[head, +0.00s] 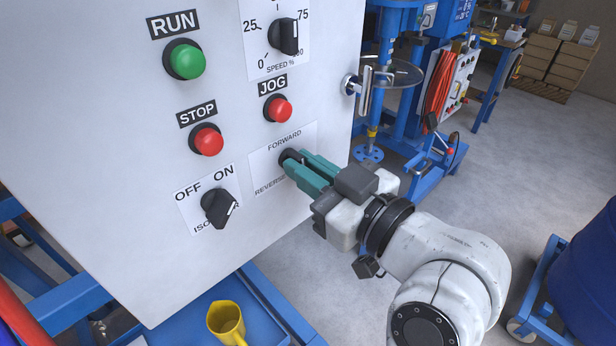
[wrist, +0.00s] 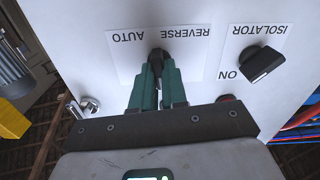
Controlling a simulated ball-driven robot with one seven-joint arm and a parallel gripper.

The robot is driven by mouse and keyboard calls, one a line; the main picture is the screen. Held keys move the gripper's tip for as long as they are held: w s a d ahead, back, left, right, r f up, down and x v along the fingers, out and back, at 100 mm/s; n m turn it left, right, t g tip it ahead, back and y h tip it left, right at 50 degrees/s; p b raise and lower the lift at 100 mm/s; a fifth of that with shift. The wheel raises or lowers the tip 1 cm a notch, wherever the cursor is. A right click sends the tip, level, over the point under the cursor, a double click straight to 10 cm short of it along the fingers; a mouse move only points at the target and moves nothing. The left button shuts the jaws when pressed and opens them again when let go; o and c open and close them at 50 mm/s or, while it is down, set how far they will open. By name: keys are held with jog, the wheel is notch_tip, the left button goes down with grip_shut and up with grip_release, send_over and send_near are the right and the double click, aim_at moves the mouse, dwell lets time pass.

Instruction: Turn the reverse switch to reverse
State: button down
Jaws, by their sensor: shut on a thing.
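The reverse switch is a black rotary knob (wrist: 158,57) on a white label plate (head: 262,163) on the control panel. The words FORWARD and REVERSE show in the head view; REVERSE and AUTO show upside down in the wrist view. My gripper (head: 295,162) has teal fingers, shut on the knob. In the head view only a dark edge of the knob shows behind the fingertips. In the wrist view the fingers (wrist: 158,77) reach up to it from below, one on each side. I cannot tell which word the knob points to.
The isolator knob (head: 219,208) is left of the switch. The red JOG button (head: 278,108) is above, the red STOP button (head: 206,140) upper left. A metal latch (head: 364,88) stands at the panel's right edge.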

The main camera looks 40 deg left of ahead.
jog(key=n+b, duration=0.5)
jog(key=b, duration=0.2)
jog(key=n+b, duration=0.5)
jog(key=b, duration=0.2)
jog(key=shift+s+f, duration=0.15)
jog(key=shift+n, duration=0.4)
jog(key=c, duration=1.2)
grip_release()
jog(key=shift+o, duration=0.2)
jog(key=shift+d, duration=0.1)
jog(key=d+b, duration=0.1)
jog(key=d, duration=0.9)
jog(key=shift+s+d, duration=0.3)
jog(key=shift+s, duration=0.15)
